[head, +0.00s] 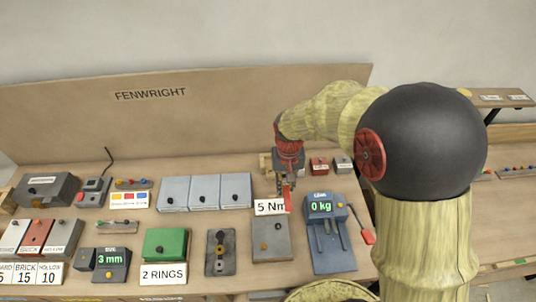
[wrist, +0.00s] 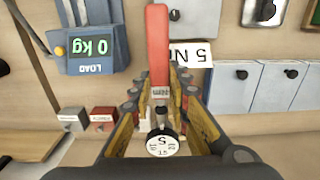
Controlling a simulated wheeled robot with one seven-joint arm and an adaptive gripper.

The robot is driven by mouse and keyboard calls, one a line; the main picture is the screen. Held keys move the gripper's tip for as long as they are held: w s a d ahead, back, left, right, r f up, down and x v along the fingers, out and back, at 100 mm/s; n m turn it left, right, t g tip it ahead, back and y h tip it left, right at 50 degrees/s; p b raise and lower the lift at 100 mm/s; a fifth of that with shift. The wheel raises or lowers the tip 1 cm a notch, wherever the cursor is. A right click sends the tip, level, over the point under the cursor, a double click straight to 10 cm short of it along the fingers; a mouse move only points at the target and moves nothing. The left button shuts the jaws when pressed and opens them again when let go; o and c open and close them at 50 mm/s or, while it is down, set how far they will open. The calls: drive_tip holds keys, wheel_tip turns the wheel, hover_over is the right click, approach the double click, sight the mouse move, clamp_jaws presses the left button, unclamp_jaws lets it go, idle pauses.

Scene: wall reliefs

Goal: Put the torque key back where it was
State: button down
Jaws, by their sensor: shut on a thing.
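The torque key (wrist: 158,50) has a red handle, a short metal shaft and a round white dial marked with numbers. My gripper (wrist: 162,95) is shut on it, with the dial end nearest the wrist camera and the handle pointing away. In the head view my gripper (head: 288,176) points down over the bench, and the red handle (head: 287,197) hangs below it, beside the "5 Nm" card (head: 269,207). I cannot tell whether the handle touches anything. A wooden piece (head: 265,163) is partly hidden behind my gripper.
Small red (head: 319,165) and grey (head: 343,164) blocks sit behind. Grey panels (head: 206,191) stand to the left, and a grey box (head: 270,238) in front.

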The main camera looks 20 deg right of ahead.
drive_tip(key=shift+w+f, duration=0.15)
drive_tip(key=shift+w+a+f+b, duration=0.15)
drive_tip(key=shift+w+f, duration=1.95)
drive_tip(key=shift+w, duration=0.15)
drive_tip(key=shift+w+a+f+b, duration=0.15)
drive_tip(key=shift+w+a+f, duration=0.05)
drive_tip(key=shift+w+f, duration=2)
drive_tip(key=shift+w+a+f+b, duration=0.15)
drive_tip(key=shift+w+f, duration=1.9)
drive_tip(key=shift+w, duration=0.2)
drive_tip(key=shift+f, duration=0.1)
drive_tip(key=c, duration=1.7)
unclamp_jaws()
drive_tip(key=shift+f, duration=0.1)
